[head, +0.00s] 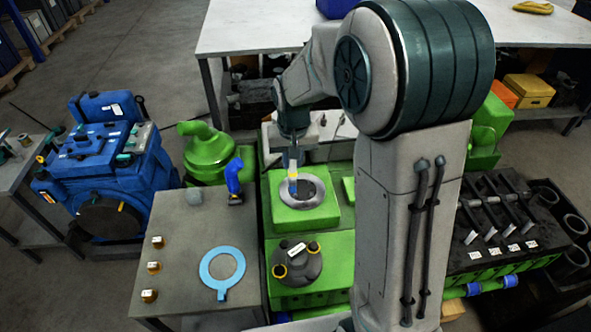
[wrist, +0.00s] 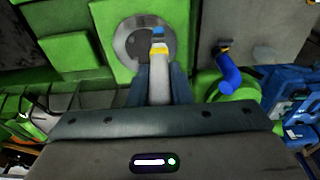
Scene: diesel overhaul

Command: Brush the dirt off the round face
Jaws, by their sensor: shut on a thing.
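The round face (head: 318,192) is a grey metal disc on top of a green block. In the wrist view the round face (wrist: 122,38) has a dark patch (wrist: 142,46) over its middle and left part; the rest looks bare grey. My gripper (head: 294,158) is above the face, and in the wrist view my gripper (wrist: 161,88) is shut on a brush. The brush (wrist: 159,70) has a pale handle, a yellow band and a blue tip. The brush (head: 292,176) points down at the left part of the face; I cannot tell whether it touches.
A grey table (head: 187,235) at the left holds a blue ring (head: 213,284), several brass fittings and a blue tool (head: 234,180). A dark round part with yellow caps (head: 297,266) stands on the green engine in front. A blue engine (head: 105,170) is far left.

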